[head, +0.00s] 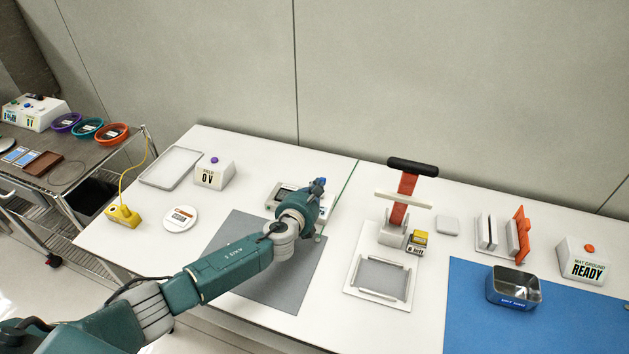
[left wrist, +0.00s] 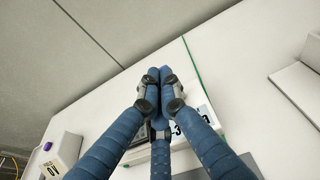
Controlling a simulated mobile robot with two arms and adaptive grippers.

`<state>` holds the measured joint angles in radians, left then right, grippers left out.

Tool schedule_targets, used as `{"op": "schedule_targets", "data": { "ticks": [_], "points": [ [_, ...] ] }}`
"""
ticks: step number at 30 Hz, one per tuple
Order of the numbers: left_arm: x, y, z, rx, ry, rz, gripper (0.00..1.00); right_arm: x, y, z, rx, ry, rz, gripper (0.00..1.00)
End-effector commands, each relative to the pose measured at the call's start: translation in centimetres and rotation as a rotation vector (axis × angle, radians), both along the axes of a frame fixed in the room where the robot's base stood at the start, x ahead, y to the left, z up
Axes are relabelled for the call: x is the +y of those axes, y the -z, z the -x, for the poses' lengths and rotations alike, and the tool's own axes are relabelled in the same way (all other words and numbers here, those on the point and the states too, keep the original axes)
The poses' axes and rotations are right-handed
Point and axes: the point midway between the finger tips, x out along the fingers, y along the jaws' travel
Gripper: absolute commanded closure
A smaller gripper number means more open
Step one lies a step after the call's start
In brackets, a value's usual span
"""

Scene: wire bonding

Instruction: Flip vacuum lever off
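My left gripper (head: 318,185) reaches over the back middle of the white table. In the left wrist view its blue fingers (left wrist: 160,74) are drawn together at the tips, with nothing visible between them. A small grey-white box with a dark display (head: 281,197) sits beneath and beside the gripper. Its labelled face (left wrist: 186,124) shows partly behind the fingers in the left wrist view. The gripper and wrist hide much of this box. I cannot make out a vacuum lever on it, nor whether the fingers touch it. My right gripper is in neither view.
A grey mat (head: 272,285) lies under my forearm. A FIELD 0 V box (head: 214,174) and a grey tray (head: 171,167) are at left. A red-armed press with a black handle (head: 413,167) stands at right, beside a blue mat (head: 470,318).

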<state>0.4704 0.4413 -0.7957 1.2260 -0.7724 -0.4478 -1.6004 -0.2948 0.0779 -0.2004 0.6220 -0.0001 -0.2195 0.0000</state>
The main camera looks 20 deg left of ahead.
Motion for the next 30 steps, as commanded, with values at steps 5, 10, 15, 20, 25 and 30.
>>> {"op": "schedule_targets", "data": {
  "ticks": [5,10,15,20,25,30],
  "points": [
    [0.0,-3.2,1.3,-0.003,0.001,-0.001,1.0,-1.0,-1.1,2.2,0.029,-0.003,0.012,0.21],
    [0.1,-5.9,2.6,-0.004,0.001,-0.002,1.0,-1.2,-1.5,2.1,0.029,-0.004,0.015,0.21],
    [0.0,-8.0,3.7,-0.002,0.002,0.001,1.0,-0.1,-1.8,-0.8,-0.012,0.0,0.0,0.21],
    [0.0,-8.9,4.2,0.0,0.001,0.0,1.0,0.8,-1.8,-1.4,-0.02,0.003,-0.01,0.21],
    [0.1,-9.0,4.2,0.001,0.0,0.0,1.0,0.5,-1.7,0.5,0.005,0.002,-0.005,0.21],
    [0.1,-9.0,4.2,0.0,0.0,0.0,1.0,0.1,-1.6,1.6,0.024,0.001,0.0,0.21]
  ]
}}
